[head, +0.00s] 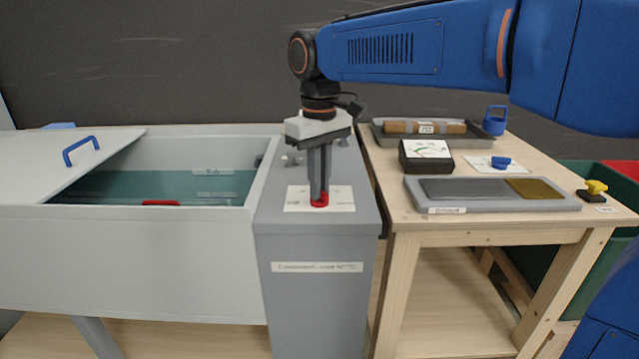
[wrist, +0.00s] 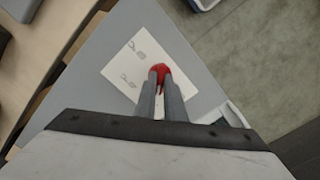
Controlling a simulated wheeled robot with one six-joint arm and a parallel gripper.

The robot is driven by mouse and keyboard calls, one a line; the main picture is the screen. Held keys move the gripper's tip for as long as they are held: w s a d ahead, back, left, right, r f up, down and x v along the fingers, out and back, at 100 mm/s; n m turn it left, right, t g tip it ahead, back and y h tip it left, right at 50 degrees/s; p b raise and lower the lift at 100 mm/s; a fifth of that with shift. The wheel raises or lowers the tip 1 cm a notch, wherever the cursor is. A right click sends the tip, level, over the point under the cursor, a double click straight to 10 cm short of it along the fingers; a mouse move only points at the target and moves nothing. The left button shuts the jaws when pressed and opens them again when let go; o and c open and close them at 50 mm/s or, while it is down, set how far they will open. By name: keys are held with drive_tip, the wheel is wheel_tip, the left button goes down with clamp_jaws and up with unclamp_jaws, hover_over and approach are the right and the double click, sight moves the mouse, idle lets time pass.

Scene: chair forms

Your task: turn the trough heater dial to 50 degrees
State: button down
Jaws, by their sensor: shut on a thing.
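A red knob (head: 319,200) sits on a white marked plate (head: 341,196) on top of the grey cabinet (head: 315,240), right of the trough (head: 150,215). My gripper (head: 319,192) points straight down and is shut on the red knob. In the wrist view the red knob (wrist: 160,72) shows between and beyond the fingertips, with the white plate (wrist: 138,62) around it. The markings on the plate are too small to read, so I cannot tell the dial's setting. The fingers hide part of the knob.
The trough holds greenish water and a red item (head: 161,203), its lid (head: 60,165) slid left. On the wooden table (head: 400,205) at right are a black gauge box (head: 427,163), a blue knob (head: 501,163), a grey tray (head: 440,207) and a yellow knob (head: 596,187).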

drive_tip(key=m, duration=1.3)
drive_tip(key=shift+m, duration=0.4)
drive_tip(key=m, duration=1.2)
drive_tip(key=c, duration=1.8)
unclamp_jaws()
drive_tip(key=shift+c, duration=0.2)
